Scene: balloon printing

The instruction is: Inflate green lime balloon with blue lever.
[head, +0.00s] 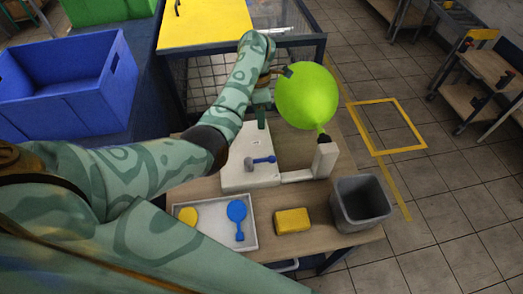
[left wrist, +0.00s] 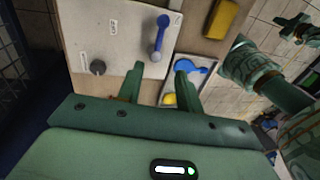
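The lime green balloon (head: 307,97) is round and full on the nozzle of the white inflating machine (head: 248,178). The blue lever (head: 263,160) is on top of the machine; it also shows in the left wrist view (left wrist: 160,38). My left gripper (head: 262,122) points down over the machine, behind the lever and left of the balloon. In the left wrist view its two fingers (left wrist: 160,80) stand apart with nothing between them, and the lever lies beyond the fingertips.
A white tray (head: 251,241) holds a yellow disc (head: 188,216) and a blue paddle-shaped piece (head: 237,213). A yellow block (head: 292,220) and a grey bin (head: 360,203) stand to its right. A blue crate (head: 50,95) is at the left. A yellow-topped table (head: 205,22) stands behind.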

